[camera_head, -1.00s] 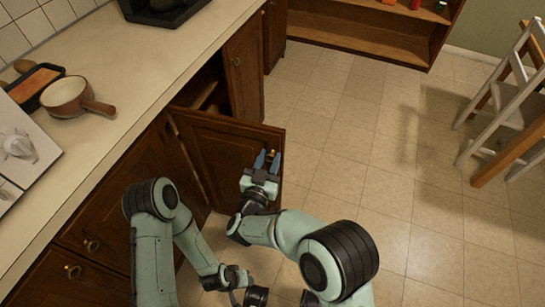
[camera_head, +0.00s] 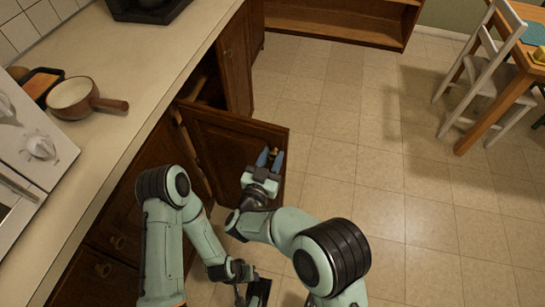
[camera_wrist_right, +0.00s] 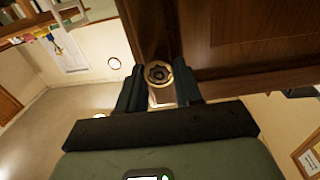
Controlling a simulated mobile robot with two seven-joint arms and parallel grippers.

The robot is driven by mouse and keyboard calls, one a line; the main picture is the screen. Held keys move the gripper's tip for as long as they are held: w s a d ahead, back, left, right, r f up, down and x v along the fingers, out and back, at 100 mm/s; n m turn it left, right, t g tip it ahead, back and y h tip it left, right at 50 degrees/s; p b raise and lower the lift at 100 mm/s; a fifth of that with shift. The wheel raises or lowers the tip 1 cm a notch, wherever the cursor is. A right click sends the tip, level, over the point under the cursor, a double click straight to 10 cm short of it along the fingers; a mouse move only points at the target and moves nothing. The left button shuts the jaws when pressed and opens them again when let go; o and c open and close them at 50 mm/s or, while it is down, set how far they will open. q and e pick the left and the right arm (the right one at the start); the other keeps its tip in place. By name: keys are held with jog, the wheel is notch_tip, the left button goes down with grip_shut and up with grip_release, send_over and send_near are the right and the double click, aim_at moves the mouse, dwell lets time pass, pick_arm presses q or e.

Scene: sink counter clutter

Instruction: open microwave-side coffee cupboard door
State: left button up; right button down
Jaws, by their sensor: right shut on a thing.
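The dark wooden cupboard door (camera_head: 223,146) stands swung out from the counter front, with a dark gap into the cupboard behind it. My right gripper (camera_head: 269,158) is at the door's outer upper corner, its two blue fingers closed on the small round brass knob (camera_head: 279,156). In the right wrist view the knob (camera_wrist_right: 158,74) sits between the fingertips, against the door's edge (camera_wrist_right: 200,82). My left gripper (camera_head: 240,287) hangs low near the bottom of the head view, away from the door; its finger opening is too unclear to judge.
A white microwave (camera_head: 35,150) stands on the pale counter (camera_head: 130,75) at left, near a brown-handled pan (camera_head: 80,97). A white chair (camera_head: 490,75) and wooden table stand at right. The tiled floor (camera_head: 350,130) between is clear.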

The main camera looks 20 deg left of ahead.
jog(key=shift+f, duration=0.1)
dwell(0.3)
jog(key=c, duration=0.8)
grip_release()
jog(key=shift+s, duration=0.1)
pick_arm(q)
jog(key=shift+s+d+r+g+p, duration=0.15)
jog(key=shift+s+d+r+p, duration=0.15)
jog(key=shift+s+r, duration=0.2)
jog(key=shift+s+d+r+g+p, duration=0.2)
jog(key=shift+s+r+p, duration=0.15)
jog(key=shift+s, duration=0.25)
pick_arm(e)
jog(key=s, duration=1.2)
jog(key=shift+a, duration=0.25)
